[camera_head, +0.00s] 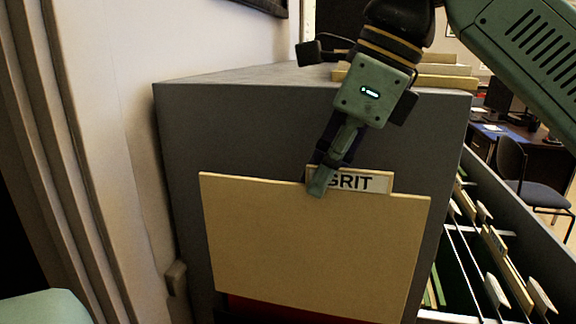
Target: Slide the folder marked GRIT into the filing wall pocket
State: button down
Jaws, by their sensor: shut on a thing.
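The tan folder (315,250) has a raised tab marked GRIT (365,183), its first letter partly covered by my finger. It hangs upright, slightly tilted, in front of the grey cabinet's side (250,125). My gripper (322,180) reaches down from above and is shut on the folder's top edge at the left end of the tab. A dark red thing (275,310) shows below the folder's lower edge, mostly hidden by it. It may be the filing wall pocket, but I cannot tell whether the folder is inside it or in front.
Several tan folders (440,77) lie on the cabinet's top behind my gripper. An open drawer (520,235) with hanging files sticks out at the right. A wall with a door frame (60,130) is close on the left. A chair (535,180) and desk stand far right.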

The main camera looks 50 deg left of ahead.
aim_at(309, 309)
jog(key=shift+a, duration=0.1)
jog(key=shift+f, duration=1.8)
jog(key=shift+f+b, duration=4.8)
jog(key=shift+f, duration=3.75)
jog(key=c, duration=1.7)
grip_release()
